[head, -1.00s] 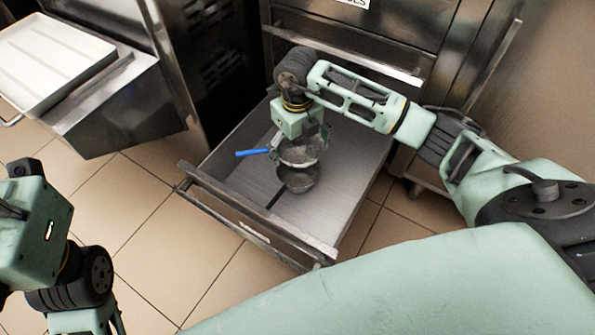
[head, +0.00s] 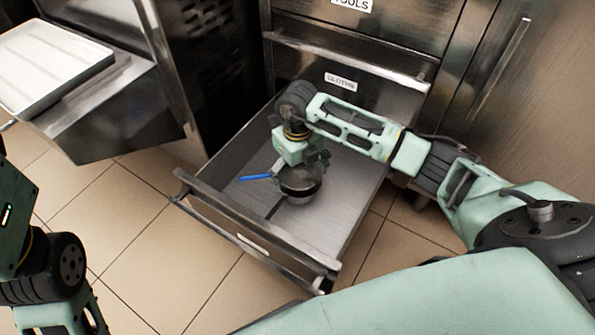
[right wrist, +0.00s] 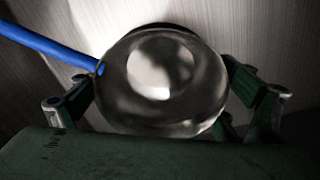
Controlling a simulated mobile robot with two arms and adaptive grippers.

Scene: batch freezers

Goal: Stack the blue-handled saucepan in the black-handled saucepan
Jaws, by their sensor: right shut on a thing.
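The blue-handled saucepan (head: 301,178) is a metal pan whose blue handle points left in the head view. My right gripper (head: 303,163) is shut on it from above. In the right wrist view the shiny round bowl of the blue-handled saucepan (right wrist: 162,82) lies between the fingers, with its handle at upper left. The black-handled saucepan (head: 302,199) is directly below it in the open drawer, its dark handle pointing to the lower left. The upper pan hides most of it. The two look touching or nested; I cannot tell how deep. My left gripper is out of view.
The pulled-out drawer (head: 235,222) has a raised front and side walls around the pans. Its floor is otherwise clear. A cabinet with a drawer labelled TOOLS stands behind. A white tray (head: 50,62) rests on a metal surface at upper left. Tiled floor surrounds the drawer.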

